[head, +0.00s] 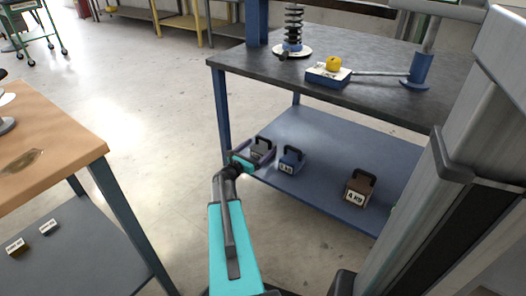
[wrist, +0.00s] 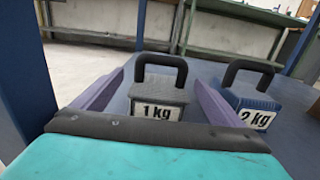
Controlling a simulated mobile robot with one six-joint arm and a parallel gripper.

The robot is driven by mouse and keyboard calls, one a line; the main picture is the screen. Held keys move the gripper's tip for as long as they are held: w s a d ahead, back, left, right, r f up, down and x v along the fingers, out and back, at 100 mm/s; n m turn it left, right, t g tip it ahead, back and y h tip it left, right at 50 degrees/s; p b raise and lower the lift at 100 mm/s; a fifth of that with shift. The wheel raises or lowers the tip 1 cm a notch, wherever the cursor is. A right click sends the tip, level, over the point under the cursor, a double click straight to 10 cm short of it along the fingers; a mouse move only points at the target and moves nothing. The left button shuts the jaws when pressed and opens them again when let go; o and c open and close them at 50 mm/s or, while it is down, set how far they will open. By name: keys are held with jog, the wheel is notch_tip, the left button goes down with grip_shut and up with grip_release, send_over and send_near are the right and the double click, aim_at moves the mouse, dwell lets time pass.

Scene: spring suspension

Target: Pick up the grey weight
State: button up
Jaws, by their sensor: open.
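The grey weight (head: 262,149) stands on the blue lower shelf of the dark-topped table, at its left end. In the wrist view the grey weight (wrist: 160,102) shows a black handle and a "1 kg" label. My gripper (head: 257,154) is open at the left edge of the shelf. In the wrist view its two purple fingers (wrist: 160,92) reach forward on either side of the grey weight, which stands between them. I cannot tell whether the fingers touch it.
A blue 2 kg weight (head: 292,160) stands just right of the grey one, close to my right finger. A brown 4 kg weight (head: 359,188) is farther right on the shelf (head: 325,150). The table's blue leg (wrist: 22,70) is close on the left. The tabletop (head: 370,62) overhangs the shelf.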

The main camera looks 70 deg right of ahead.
aim_at(263, 146)
jog(key=shift+b+x, duration=0.75)
jog(key=shift+x, duration=1.3)
jog(key=shift+s+a+f, duration=0.1)
jog(key=c, duration=2.1)
jog(key=shift+o, duration=0.2)
jog(key=shift+r, duration=0.2)
jog(key=shift+r+p, duration=2.15)
jog(key=shift+r, duration=2.8)
